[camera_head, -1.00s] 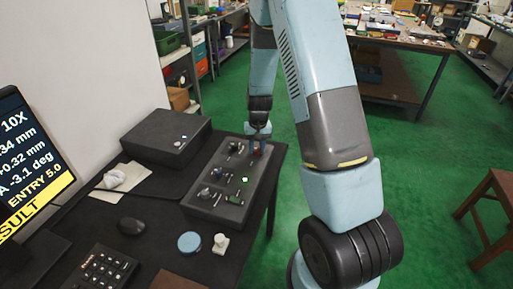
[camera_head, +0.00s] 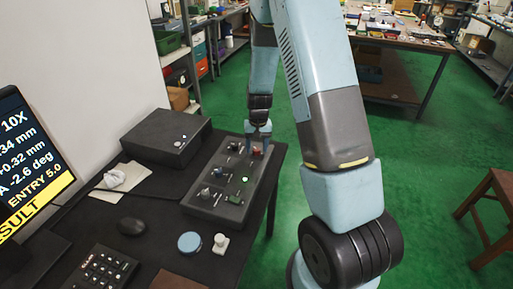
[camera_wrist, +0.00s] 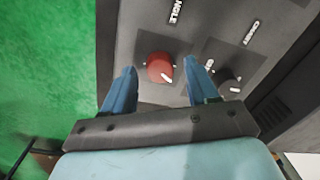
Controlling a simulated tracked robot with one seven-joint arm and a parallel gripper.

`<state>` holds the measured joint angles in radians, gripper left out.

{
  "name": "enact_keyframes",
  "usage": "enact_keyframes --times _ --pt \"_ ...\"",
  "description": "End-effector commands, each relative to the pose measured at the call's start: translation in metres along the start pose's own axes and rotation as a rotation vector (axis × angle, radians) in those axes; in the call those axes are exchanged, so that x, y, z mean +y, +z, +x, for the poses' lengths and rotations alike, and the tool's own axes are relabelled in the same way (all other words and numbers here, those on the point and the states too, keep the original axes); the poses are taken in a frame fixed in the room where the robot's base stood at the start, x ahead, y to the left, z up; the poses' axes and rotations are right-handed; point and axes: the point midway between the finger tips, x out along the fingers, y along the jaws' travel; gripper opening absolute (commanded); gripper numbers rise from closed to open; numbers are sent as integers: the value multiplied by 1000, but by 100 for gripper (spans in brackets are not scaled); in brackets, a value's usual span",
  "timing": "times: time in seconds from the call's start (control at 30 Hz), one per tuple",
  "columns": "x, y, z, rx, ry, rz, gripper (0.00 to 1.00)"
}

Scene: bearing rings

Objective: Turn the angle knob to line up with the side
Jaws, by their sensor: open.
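The angle knob (camera_wrist: 158,70) is a red round knob with a white pointer mark, on a dark panel beside a label reading "ANGLE". In the head view it is a small red spot (camera_head: 257,154) at the far end of the control box (camera_head: 205,207). My gripper (camera_wrist: 161,64) is open, its two blue fingers on either side of the red knob in the wrist view; I cannot tell whether they touch it. In the head view my gripper (camera_head: 258,136) points down over the knob. The monitor (camera_head: 27,170) reads "A -2.6 deg".
A black knob (camera_wrist: 229,87) sits close to the right finger. Several other knobs and levers stand on the same box. Green floor lies to the right.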

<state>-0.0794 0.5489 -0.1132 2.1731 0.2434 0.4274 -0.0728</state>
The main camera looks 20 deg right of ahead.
Motion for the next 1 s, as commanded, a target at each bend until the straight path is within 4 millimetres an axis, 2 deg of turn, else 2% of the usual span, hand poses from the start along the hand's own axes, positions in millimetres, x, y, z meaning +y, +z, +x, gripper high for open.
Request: enact_keyframes --times 0.6,0.8,1.0 --pt "0 -1 -106 3 0 -1 58" --pt "0 -1 -125 1 0 0 58" --pt "0 0 -130 -1 0 0 58"
